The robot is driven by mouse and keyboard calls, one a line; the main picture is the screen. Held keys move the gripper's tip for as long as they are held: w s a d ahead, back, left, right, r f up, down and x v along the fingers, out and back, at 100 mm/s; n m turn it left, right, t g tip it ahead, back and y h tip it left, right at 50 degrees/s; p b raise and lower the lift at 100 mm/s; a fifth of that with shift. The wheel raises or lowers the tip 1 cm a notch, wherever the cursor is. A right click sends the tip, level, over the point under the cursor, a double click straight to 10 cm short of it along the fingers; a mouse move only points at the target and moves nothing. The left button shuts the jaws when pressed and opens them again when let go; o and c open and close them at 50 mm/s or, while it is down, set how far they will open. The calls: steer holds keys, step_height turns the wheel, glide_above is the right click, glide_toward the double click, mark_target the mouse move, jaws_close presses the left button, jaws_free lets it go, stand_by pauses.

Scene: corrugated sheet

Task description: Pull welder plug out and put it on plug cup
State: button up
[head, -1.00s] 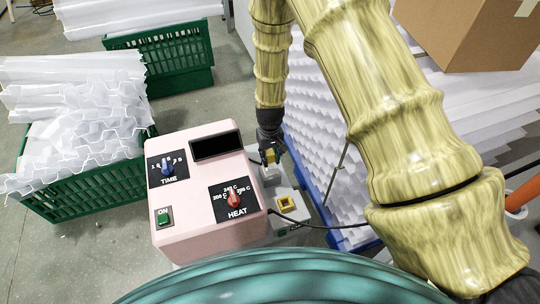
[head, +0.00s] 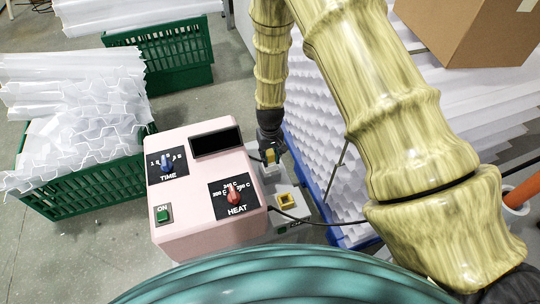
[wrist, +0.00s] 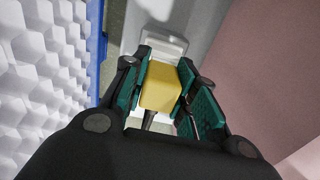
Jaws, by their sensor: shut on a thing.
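My gripper (head: 270,150) is behind the pink welder box, pointing down. In the wrist view my gripper (wrist: 162,92) has its green-padded fingers closed on both sides of the yellow welder plug (wrist: 160,88). The plug also shows between the fingers in the head view (head: 271,157). A pale grey socket block (wrist: 160,45) lies just beyond the plug; I cannot tell whether the plug still touches it. The yellow square plug cup (head: 286,201) sits on the grey base nearer to me, with a dark opening.
The pink welder (head: 200,190) with TIME and HEAT knobs stands left of the gripper. A black cable (head: 320,222) runs right from near the cup. White corrugated sheets on a blue pallet (head: 300,160) stand to the right. Green crates (head: 90,185) stand at left.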

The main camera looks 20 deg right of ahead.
steer(key=shift+f, duration=0.15)
steer(key=o, duration=1.1)
steer(key=shift+r, duration=5.95)
steer(key=s+d+f+p, duration=0.1)
steer(key=s+f, duration=0.2)
steer(key=s, duration=0.2)
steer(key=s+d+f+p, duration=0.1)
steer(key=s+f, duration=0.2)
steer(key=s, duration=0.2)
steer(key=s+d+f+p, duration=0.1)
steer(key=s+f+p, duration=0.1)
steer(key=s, duration=0.3)
steer(key=shift+f, duration=0.7)
steer(key=shift+m, duration=0.4)
steer(key=s+p, duration=0.1)
steer(key=s, duration=0.6)
steer(key=s+f+p, duration=0.1)
steer(key=s+p, duration=0.1)
steer(key=s, duration=0.5)
steer(key=s+p, duration=0.1)
steer(key=s, duration=0.6)
steer(key=shift+s+d+f, duration=0.1)
steer(key=shift+d+f, duration=0.1)
